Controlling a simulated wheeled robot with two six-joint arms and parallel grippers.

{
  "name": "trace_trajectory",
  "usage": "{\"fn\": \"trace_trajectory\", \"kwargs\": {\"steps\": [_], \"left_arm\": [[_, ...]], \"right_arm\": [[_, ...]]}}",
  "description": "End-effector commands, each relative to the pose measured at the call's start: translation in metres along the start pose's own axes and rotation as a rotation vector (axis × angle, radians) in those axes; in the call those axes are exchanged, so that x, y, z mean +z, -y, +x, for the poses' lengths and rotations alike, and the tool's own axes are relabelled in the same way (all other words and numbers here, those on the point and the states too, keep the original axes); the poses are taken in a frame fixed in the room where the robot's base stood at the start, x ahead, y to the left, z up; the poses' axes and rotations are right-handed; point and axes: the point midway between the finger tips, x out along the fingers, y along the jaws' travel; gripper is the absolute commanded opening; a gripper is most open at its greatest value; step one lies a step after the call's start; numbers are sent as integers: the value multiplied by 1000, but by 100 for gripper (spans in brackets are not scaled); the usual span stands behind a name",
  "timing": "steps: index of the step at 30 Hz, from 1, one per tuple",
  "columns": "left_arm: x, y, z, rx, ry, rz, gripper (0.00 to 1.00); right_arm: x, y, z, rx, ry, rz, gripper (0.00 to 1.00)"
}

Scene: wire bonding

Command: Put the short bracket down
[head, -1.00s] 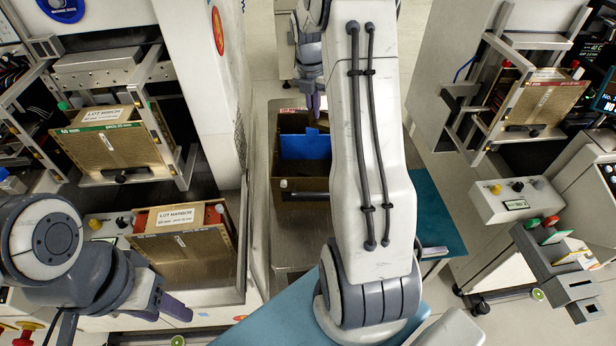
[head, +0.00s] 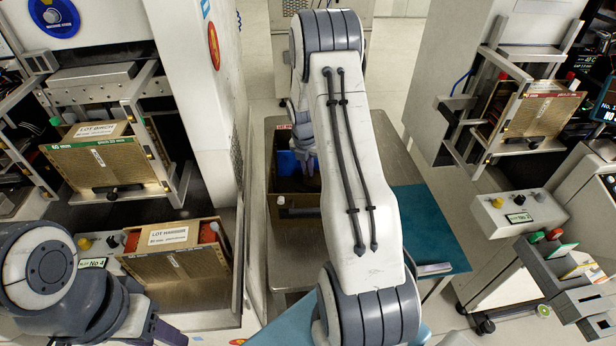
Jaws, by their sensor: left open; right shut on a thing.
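My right gripper (head: 305,165) points down into a brown bin (head: 303,204) on the grey cart in the middle. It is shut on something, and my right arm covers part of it. I take the held thing to be the short bracket, but its outline cannot be made out. A blue piece (head: 288,163) shows inside the bin, just left of the fingers. My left gripper (head: 172,336) is at the lower left, low in the picture and in front of a magazine. It is open, with nothing seen between its fingers.
A brown magazine labelled LOT (head: 178,262) stands at the left, with another (head: 100,165) on the machine behind it. A further magazine (head: 538,115) sits in the right machine. A teal mat (head: 428,225) lies right of my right arm.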

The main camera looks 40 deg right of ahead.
Motion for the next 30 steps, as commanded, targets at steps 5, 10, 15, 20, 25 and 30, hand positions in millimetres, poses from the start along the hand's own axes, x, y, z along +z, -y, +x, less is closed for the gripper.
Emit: {"fn": "trace_trajectory", "kwargs": {"steps": [5,10,15,20,25,30], "left_arm": [[0,0,2,0,0,0,50],[0,0,2,0,0,0,50],[0,0,2,0,0,0,50],[0,0,2,0,0,0,50],[0,0,2,0,0,0,50],[0,0,2,0,0,0,50]], "right_arm": [[-4,1,27,-2,-3,-1,0],[-4,1,33,0,0,0,0],[-5,1,33,0,0,0,0],[-5,1,35,-1,-1,0,36],[-5,1,35,-1,-1,0,36],[-5,1,33,0,0,0,36]]}}
